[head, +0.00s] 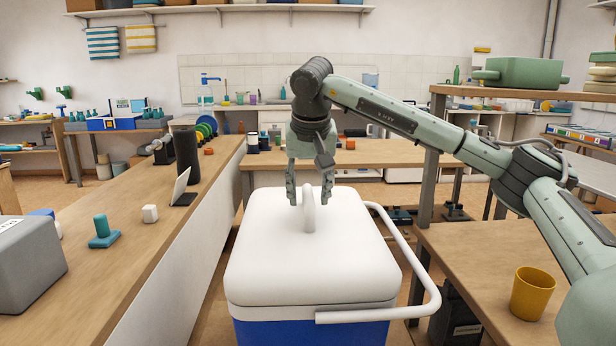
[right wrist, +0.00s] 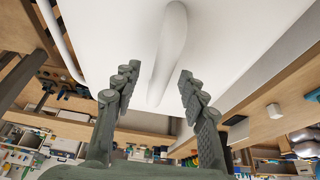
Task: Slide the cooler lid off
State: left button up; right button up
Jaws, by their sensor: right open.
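The cooler has a blue body (head: 300,333) and a white lid (head: 270,260), which sits on top of it. An upright white handle (head: 309,210) rises from the lid's middle. My right gripper (head: 311,200) points down over the lid with its fingers on either side of the handle. In the right wrist view, the open fingers (right wrist: 150,95) flank the handle (right wrist: 172,45) with gaps showing on both sides. A white carrying bar (head: 425,262) sticks out at the cooler's right side. My left gripper is not in view.
A long wooden counter (head: 140,240) runs along the left, with a teal object (head: 103,232) and a grey box (head: 28,265). A wooden table (head: 470,255) at right holds a yellow cup (head: 531,293). Another table (head: 350,154) stands behind the cooler.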

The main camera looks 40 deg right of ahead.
jog(key=shift+x, duration=0.85)
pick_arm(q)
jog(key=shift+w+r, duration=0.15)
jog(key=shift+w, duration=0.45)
pick_arm(e)
jog(key=shift+w+f, duration=0.15)
grip_shut()
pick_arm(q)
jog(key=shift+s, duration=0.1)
pick_arm(e)
jog(key=shift+r+p, duration=1.05)
jog(key=shift+r, duration=0.1)
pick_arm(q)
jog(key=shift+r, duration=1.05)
pick_arm(e)
jog(key=shift+r, duration=0.9)
